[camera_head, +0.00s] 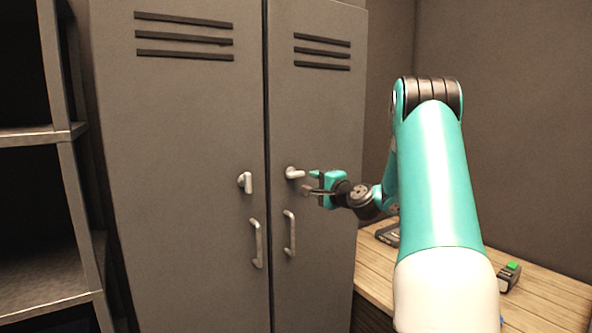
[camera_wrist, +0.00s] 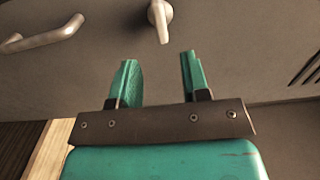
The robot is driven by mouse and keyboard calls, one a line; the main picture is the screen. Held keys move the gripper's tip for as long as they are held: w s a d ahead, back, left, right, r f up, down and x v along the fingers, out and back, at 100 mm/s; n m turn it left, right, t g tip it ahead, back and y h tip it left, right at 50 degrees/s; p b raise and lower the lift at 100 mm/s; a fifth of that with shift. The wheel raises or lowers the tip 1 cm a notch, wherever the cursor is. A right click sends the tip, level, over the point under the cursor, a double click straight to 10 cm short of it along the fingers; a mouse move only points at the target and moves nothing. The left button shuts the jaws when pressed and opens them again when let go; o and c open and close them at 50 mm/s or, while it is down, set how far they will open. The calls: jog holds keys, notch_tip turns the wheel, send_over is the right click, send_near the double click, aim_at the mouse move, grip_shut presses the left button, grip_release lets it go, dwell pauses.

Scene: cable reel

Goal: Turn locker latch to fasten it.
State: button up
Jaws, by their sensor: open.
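A grey two-door locker (camera_head: 190,120) stands with both doors closed. The right door has a light metal latch (camera_head: 294,173) with its lever pointing sideways to the right. The left door has a similar latch (camera_head: 246,183) with its lever pointing down. My gripper (camera_head: 311,183) is open and empty, just right of the right door's latch. In the wrist view the two teal fingertips (camera_wrist: 160,58) are apart, and the latch (camera_wrist: 160,18) lies just beyond them, not between them. I see no contact between the fingers and the latch.
Bar handles sit below the latches on the left door (camera_head: 256,244) and right door (camera_head: 290,233); one also shows in the wrist view (camera_wrist: 42,38). A wooden table (camera_head: 550,295) at right holds a small device with a green top (camera_head: 510,275). A metal shelf (camera_head: 45,290) stands left.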

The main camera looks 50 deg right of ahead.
aim_at(298, 175)
jog(key=p+x, duration=0.3)
jog(key=x, duration=0.7)
jog(key=shift+w+d+p, duration=0.1)
jog(key=shift+w+p, duration=0.15)
jog(key=shift+p, duration=0.15)
grip_shut()
